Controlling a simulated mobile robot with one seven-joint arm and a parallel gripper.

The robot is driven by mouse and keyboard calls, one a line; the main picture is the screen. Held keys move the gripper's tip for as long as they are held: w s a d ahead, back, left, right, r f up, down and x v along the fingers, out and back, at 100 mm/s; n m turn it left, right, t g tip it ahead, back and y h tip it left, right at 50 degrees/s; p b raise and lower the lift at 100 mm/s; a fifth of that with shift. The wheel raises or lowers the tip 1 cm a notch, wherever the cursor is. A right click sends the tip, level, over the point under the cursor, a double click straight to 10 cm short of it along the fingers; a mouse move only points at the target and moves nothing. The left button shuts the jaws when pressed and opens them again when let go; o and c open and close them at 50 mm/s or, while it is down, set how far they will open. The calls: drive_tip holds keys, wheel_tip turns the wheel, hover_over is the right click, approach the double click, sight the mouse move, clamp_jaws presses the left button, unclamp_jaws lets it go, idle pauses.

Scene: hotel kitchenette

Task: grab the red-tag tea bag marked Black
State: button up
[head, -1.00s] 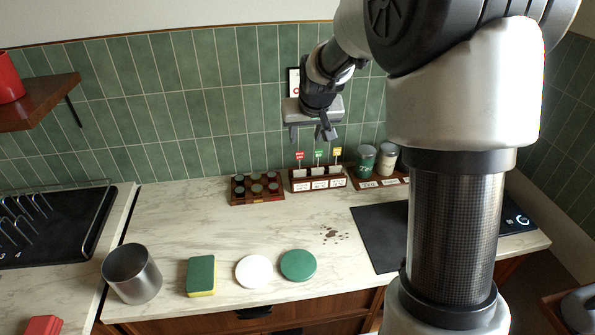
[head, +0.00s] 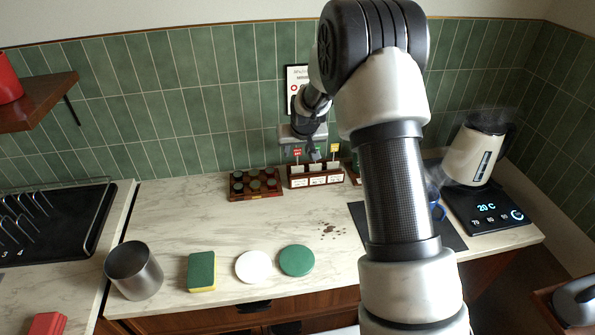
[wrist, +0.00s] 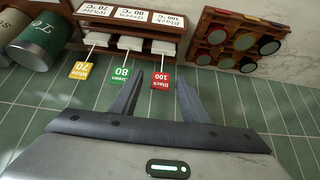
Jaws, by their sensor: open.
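The red tag marked Black (wrist: 160,81) hangs by a thin stem from a white tea bag (wrist: 163,48) in the left slot of a wooden tea holder (head: 316,183). In the head view the red tag (head: 297,151) stands above the holder. My gripper (wrist: 158,93) is open and empty, and in the wrist view the red tag appears between its fingertips. I cannot tell whether they touch it. In the head view my gripper (head: 302,146) is just above the holder and partly hides the green tag. The green tag (wrist: 120,74) and yellow tag (wrist: 80,69) are beside it.
A wooden rack of small capsules (head: 256,185) is left of the holder. Canisters (wrist: 38,40) stand on its other side, mostly behind my arm in the head view. A steaming kettle (head: 474,152) is at right. The tiled wall (head: 180,120) is close behind.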

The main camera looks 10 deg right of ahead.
clamp_jaws()
idle(0.3)
